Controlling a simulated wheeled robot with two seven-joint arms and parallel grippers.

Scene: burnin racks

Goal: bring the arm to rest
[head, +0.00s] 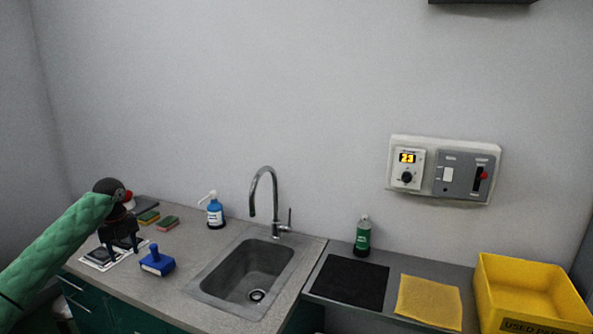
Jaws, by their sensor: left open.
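My left arm, in a green sleeve, comes in from the left in the head view. Its black left gripper (121,246) points down over the left end of the counter, fingers apart with nothing seen between them. Below and behind it lie dark and white flat items (100,257) on the counter, partly hidden by the gripper. A blue block-like tool with a handle (157,262) stands just right of the gripper, apart from it. My right gripper is not in view.
Sponges (167,223), a blue pump bottle (215,212), a sink (255,272) and a tall faucet (265,195) are along the counter. Further right are a green bottle (362,236), black mat (350,281), yellow cloth (429,301) and yellow bin (530,326). A control panel (443,170) is on the wall.

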